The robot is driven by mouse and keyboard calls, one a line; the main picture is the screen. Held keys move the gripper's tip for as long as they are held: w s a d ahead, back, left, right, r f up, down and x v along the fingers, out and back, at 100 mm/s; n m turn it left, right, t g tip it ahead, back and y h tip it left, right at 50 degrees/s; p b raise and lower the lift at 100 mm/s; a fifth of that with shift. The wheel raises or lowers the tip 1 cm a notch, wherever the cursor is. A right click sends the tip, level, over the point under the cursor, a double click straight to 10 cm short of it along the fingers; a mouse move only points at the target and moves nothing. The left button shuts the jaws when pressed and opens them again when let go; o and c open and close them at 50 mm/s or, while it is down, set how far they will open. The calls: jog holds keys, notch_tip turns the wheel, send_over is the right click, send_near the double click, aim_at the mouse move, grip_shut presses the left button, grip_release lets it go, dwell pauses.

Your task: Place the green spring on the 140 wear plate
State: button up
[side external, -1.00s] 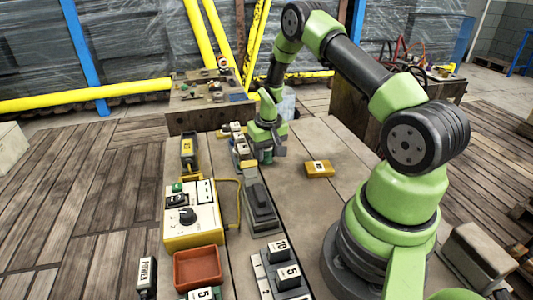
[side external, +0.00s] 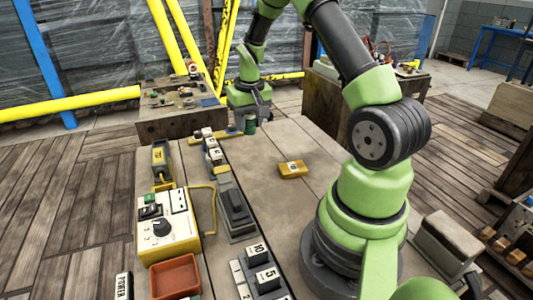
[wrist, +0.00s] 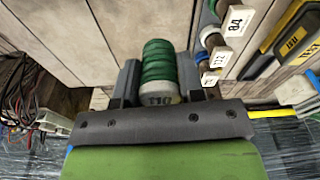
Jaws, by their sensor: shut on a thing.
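The green spring (wrist: 158,62) is a ribbed green coil between my gripper's two dark fingers in the wrist view. A pale piece with dark characters shows at its near end; I cannot read it for certain. In the side view, my gripper (side external: 250,111) is above the far end of the bench, shut on the spring (side external: 250,127), which hangs below it. A row of labelled blocks (side external: 214,154) is just left of the spring; the wrist view shows blocks marked 84 (wrist: 238,20) and 112 (wrist: 220,57). I cannot make out a 140 label.
A yellow labelled block (side external: 291,169) lies on the bare middle of the bench. A control box (side external: 166,222) with a yellow handle, a dark lever block (side external: 236,208) and an orange tray (side external: 175,278) stand nearer on the left. A cluttered wooden table (side external: 180,122) is behind.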

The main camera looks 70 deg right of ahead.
jog(key=s+d+r+m, duration=0.1)
jog(key=s+d+m, duration=0.15)
jog(key=s, duration=0.85)
send_over(292, 165)
jog(key=shift+m, duration=0.45)
jog(key=f, duration=0.5)
jog(key=shift+s+a, duration=0.2)
jog(key=shift+a, duration=0.05)
jog(key=shift+f, duration=2.25)
jog(key=o, duration=0.9)
jog(key=shift+f, duration=0.1)
jog(key=shift+o, duration=0.2)
